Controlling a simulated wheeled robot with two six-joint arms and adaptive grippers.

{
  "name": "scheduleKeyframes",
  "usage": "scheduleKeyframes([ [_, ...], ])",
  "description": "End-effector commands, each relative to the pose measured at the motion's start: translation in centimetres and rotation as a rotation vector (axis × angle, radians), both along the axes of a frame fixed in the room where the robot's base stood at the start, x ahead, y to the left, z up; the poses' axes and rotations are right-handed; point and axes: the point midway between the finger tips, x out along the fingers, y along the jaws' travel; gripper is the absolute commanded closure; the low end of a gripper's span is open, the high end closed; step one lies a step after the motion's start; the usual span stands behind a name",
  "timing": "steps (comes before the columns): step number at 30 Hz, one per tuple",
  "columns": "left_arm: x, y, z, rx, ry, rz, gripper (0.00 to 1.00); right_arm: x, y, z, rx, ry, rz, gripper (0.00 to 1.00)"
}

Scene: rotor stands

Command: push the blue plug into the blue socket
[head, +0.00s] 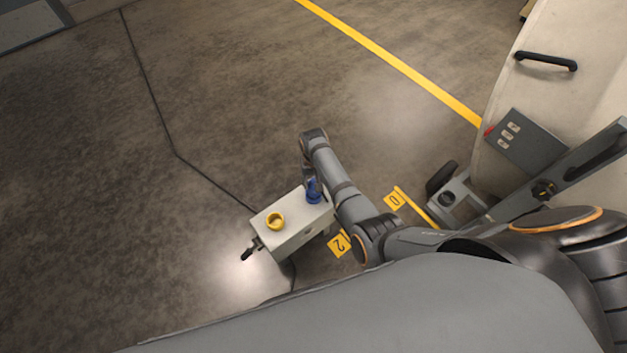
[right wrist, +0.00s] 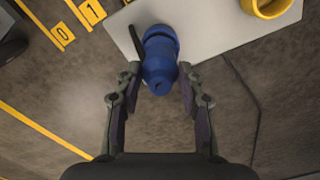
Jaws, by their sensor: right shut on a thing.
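The blue plug (right wrist: 160,74) is between the fingers of my right gripper (right wrist: 158,76), which is shut on it. In the head view the plug (head: 312,184) stands at the right end of a pale box. Below it, a blue ring, the blue socket (head: 314,198), sits on the box top; in the right wrist view the socket (right wrist: 159,36) shows just beyond the plug. The plug looks lined up with the socket, but I cannot tell how deep it sits. My right gripper (head: 309,178) is partly hidden by its own arm. My left gripper is not in view.
The pale box (head: 292,232) also bears a yellow ring socket (head: 275,221) left of the blue one. A black fitting (head: 248,254) sticks out at its left end. Numbered yellow floor tags (head: 339,243) lie nearby. A large pale cabinet (head: 560,75) stands at right. Floor at left is clear.

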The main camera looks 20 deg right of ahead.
Motion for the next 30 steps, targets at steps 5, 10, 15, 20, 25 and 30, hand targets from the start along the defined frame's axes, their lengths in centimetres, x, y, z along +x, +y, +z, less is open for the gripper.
scheduleKeyframes([
  [5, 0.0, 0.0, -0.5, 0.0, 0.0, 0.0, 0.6, 0.0, 0.0, -0.6, 0.0, 0.0, 0.0, 0.89],
  [10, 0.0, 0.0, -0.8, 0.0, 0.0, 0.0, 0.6, 0.0, 0.0, -1.1, 0.0, 0.0, 0.0, 0.89],
  [15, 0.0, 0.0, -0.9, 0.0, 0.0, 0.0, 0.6, 0.0, 0.0, -1.3, 0.0, 0.0, 0.0, 0.89],
  [20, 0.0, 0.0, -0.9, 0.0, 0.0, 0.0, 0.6, 0.0, 0.0, -1.3, 0.0, 0.0, 0.0, 0.89],
  [25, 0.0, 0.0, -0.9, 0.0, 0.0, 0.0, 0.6, 0.0, 0.0, -1.3, 0.0, 0.0, 0.0, 0.56],
  [30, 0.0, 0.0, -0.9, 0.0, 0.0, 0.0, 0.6, 0.0, 0.0, -1.3, 0.0, 0.0, 0.0, 0.35],
])
